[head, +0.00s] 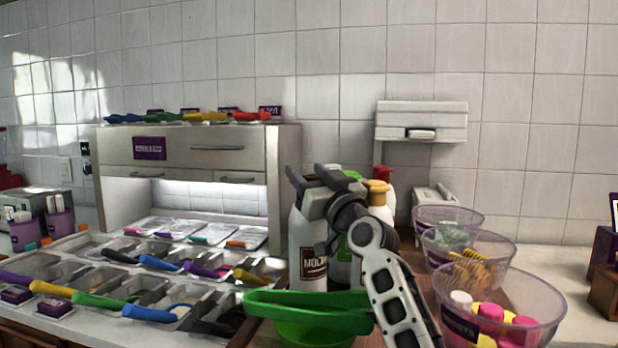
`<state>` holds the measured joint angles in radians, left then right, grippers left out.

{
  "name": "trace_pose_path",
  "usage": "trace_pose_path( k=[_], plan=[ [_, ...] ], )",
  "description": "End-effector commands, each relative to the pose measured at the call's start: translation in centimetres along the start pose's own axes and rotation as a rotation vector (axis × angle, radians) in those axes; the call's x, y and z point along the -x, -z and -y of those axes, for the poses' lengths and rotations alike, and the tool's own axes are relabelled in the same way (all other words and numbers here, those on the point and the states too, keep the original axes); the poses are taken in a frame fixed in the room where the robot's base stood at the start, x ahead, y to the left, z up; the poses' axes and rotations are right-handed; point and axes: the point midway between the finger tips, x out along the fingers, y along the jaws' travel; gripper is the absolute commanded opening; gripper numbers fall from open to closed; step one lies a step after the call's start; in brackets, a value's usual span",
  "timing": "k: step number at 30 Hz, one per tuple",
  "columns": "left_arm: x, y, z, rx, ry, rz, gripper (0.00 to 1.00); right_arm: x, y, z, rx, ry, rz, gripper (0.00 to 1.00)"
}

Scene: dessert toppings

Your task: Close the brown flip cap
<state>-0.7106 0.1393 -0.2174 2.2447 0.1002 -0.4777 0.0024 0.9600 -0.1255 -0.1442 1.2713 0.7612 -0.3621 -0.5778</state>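I cannot tell whether the fingers touch the bottle. My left gripper is not in view.
Bottles with a green cap (351,174), yellow cap (377,186) and red cap (382,172) stand close behind my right gripper. Clear bowls (535,305) stand right; topping trays with scoops (130,285) fill the left.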

Motion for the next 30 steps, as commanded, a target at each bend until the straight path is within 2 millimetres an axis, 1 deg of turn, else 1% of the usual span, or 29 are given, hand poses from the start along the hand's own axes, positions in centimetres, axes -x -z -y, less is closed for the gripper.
trace_pose_path(
  k=[11,14,24,27,30],
  plan=[
    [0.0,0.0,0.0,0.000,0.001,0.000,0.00,0.3,0.0,0.0,0.000,0.000,0.000,0.61],
    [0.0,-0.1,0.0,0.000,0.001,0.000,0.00,1.2,-0.1,0.0,-0.002,0.000,0.001,0.61],
    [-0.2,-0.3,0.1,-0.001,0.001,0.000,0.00,6.3,-0.1,-0.1,0.001,-0.002,0.001,0.61],
    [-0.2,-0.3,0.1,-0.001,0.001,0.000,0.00,7.2,-0.1,-0.1,0.001,-0.001,0.001,0.61],
    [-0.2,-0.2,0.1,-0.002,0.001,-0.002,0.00,7.5,0.0,-0.1,0.000,-0.001,0.001,0.61]
  ],
)
